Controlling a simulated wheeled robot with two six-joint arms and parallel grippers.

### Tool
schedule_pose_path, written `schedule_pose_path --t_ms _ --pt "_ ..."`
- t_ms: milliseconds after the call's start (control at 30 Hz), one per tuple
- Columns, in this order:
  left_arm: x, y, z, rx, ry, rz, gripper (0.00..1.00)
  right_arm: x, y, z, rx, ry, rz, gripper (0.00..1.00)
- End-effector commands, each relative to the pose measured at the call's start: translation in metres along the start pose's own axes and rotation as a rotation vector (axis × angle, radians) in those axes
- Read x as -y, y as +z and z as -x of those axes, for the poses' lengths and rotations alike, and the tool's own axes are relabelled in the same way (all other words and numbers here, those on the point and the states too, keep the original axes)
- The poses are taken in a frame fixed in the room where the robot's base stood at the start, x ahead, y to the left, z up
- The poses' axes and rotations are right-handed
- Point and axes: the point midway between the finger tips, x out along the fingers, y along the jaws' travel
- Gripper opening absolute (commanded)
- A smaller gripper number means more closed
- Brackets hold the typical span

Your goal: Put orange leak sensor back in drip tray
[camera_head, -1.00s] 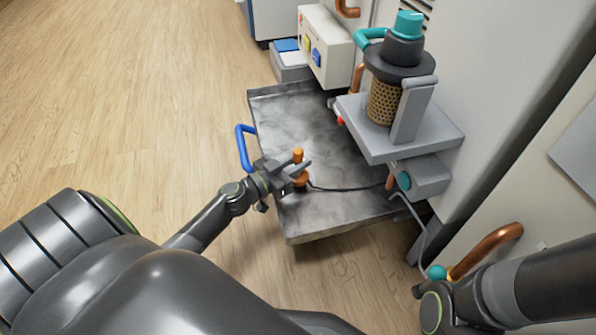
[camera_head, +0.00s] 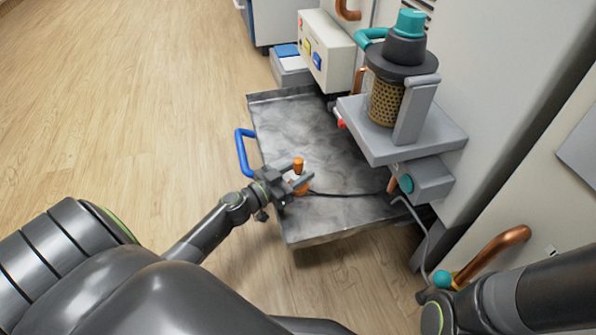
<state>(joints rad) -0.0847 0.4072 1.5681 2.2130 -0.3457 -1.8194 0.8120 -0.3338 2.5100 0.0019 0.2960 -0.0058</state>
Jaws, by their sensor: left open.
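The orange leak sensor (camera_head: 299,165) stands upright at the near left part of the grey metal drip tray (camera_head: 330,215), with a dark cable running right from its base. I cannot tell whether its base touches the tray floor. My left gripper (camera_head: 300,182) is open, with its fingers around or beside the sensor; the fingers hide part of it. My right arm comes in at the lower right, and its gripper is not clearly visible.
A blue handle (camera_head: 243,152) sticks out from the tray's left side. A grey shelf (camera_head: 440,135) with a filter canister (camera_head: 388,98) overhangs the tray's right side. A beige control box (camera_head: 328,50) stands at the back. Wooden floor (camera_head: 120,110) is clear on the left.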

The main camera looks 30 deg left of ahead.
Motion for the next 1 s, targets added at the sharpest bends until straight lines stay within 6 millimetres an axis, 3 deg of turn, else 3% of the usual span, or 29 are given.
schedule_pose_path --t_ms 200,700,1000 --pt "0.000 -0.006 0.000 0.000 0.000 0.001 0.42 0.001 0.004 -0.007 0.000 0.000 0.001 0.00" --pt "0.000 -0.001 0.093 0.004 0.001 0.000 0.42 -0.001 -0.004 0.007 -0.002 -0.002 -0.001 0.00" --pt "0.000 -0.003 0.118 0.001 0.000 0.001 0.42 -0.001 -0.002 0.004 -0.001 -0.001 0.000 0.00"
